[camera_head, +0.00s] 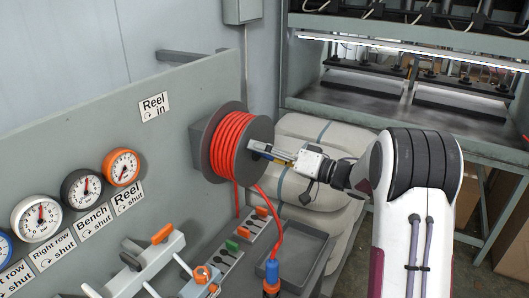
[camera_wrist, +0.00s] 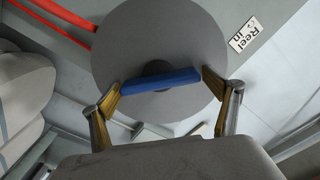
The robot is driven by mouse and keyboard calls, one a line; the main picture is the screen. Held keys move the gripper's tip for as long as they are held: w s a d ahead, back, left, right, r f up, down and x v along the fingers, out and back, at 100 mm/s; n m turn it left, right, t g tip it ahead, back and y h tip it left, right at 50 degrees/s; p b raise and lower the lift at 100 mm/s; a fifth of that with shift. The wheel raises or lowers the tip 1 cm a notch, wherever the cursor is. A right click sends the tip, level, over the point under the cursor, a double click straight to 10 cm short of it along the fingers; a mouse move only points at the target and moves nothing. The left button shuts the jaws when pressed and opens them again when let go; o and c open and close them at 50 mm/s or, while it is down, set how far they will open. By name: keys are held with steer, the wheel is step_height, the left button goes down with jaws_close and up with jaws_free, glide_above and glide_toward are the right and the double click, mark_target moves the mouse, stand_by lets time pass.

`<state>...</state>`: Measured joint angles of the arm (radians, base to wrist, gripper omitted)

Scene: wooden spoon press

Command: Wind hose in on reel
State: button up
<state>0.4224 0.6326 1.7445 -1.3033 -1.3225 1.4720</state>
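The grey hose reel (camera_head: 260,135) with red hose (camera_head: 229,142) wound on it is mounted on the grey panel. It also shows in the wrist view as a round grey flange (camera_wrist: 150,40). A blue bar-like handle (camera_wrist: 160,82) crosses the dark hub at the flange's centre. My gripper (camera_head: 272,153) is at the reel's outer face. In the wrist view, its fingers (camera_wrist: 161,80) are spread apart, one at each end of the blue bar. I cannot tell whether they touch it. Red hose hangs from the reel to a blue and orange end (camera_head: 271,275). A "Reel in" label (camera_head: 154,106) is on the panel.
Several gauges (camera_head: 121,167) and labels line the panel at the left. Levers (camera_head: 162,234) and valve handles (camera_head: 232,245) stand below. A grey tray (camera_head: 305,250) lies beneath the reel. Pale strapped sacks (camera_head: 300,128) are stacked behind my gripper, before a press frame (camera_head: 350,100).

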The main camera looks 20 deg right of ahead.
steer(key=c, duration=1.1)
steer(key=shift+m, duration=0.5)
steer(key=m, duration=0.4)
steer(key=shift+f, duration=0.1)
steer(key=shift+w+f+m, duration=0.1)
steer(key=shift+m, duration=2.2)
steer(key=o, duration=1.6)
steer(key=shift+c, duration=0.2)
steer(key=shift+d, duration=0.2)
